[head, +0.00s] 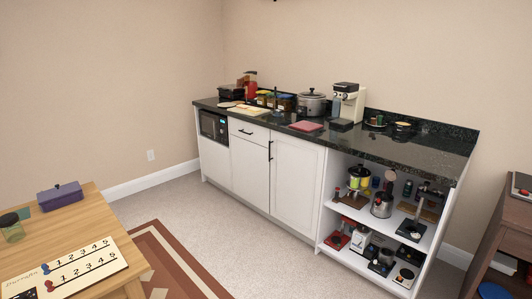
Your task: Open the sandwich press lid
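A dark, low appliance (231,92) stands at the far left end of the black counter (420,152). It may be the sandwich press, but it is too small to be sure, and I cannot tell how its lid stands. Several other small appliances sit on the open shelves at the right end of the cabinet, including a black and red one (337,239) on the lower shelf. Neither of my grippers is in view.
A slow cooker (311,103) and a coffee machine (347,103) stand on the counter. A wooden table (80,222) with a purple box (60,196) is at the lower left. A dark wooden unit (497,235) is at the right edge. Carpet (210,215) before the cabinet is clear.

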